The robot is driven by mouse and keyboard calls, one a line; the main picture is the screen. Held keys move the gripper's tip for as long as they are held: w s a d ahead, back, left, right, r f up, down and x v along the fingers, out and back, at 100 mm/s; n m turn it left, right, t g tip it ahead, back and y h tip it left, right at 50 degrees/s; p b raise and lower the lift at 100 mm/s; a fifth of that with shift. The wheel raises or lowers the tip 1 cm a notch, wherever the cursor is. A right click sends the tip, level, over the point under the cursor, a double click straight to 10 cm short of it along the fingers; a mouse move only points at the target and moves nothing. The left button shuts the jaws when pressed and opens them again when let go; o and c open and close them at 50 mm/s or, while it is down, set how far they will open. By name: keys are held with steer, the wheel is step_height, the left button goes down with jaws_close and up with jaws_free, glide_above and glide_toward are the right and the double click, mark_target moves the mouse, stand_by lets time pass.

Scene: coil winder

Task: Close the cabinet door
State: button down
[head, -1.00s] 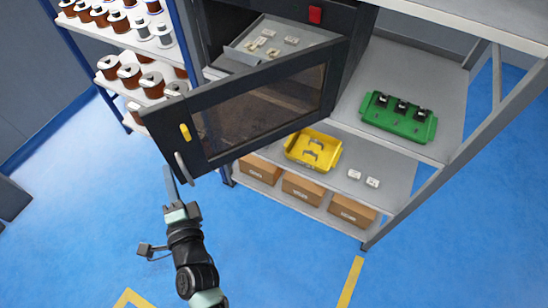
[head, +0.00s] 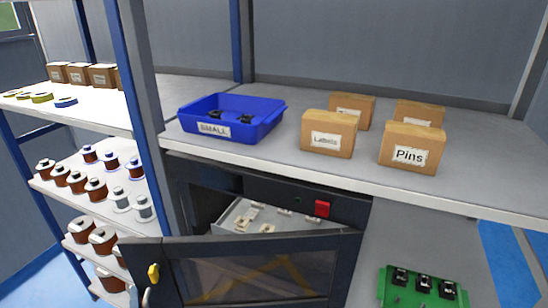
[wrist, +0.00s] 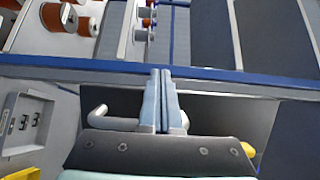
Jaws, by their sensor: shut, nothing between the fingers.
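The cabinet door (head: 262,275) is dark with a window and stands open, swung out in front of the cabinet (head: 268,192). A yellow latch (head: 153,273) and a grey bar handle (head: 147,297) are on its left end; the lower part of the door is cut off. In the wrist view, my gripper (wrist: 163,75) is shut and empty, its pale blue fingers together. The handle (wrist: 98,117) shows on both sides of the fingers, which hide its middle; I cannot tell whether they touch. My gripper is outside the head view.
A tray of small pale parts (head: 262,220) is inside the cabinet. A blue bin (head: 228,118) and several cardboard boxes (head: 328,135) stand on the shelf above. Shelves of spools (head: 95,190) stand close on the left. A green tray (head: 423,287) is at lower right.

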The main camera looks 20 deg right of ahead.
steer(key=w+d+m+h+b, duration=0.2)
steer(key=w+h+b, duration=0.1)
steer(key=w+b, duration=0.2)
steer(key=w+d+m+h+b, duration=0.1)
steer(key=w+d+h+b, duration=0.2)
steer(key=w, duration=0.6)
steer(key=shift+d+m+b, duration=0.15)
steer(key=shift+m+b, duration=0.25)
steer(key=shift+b, duration=0.5)
steer(key=shift+s, duration=0.1)
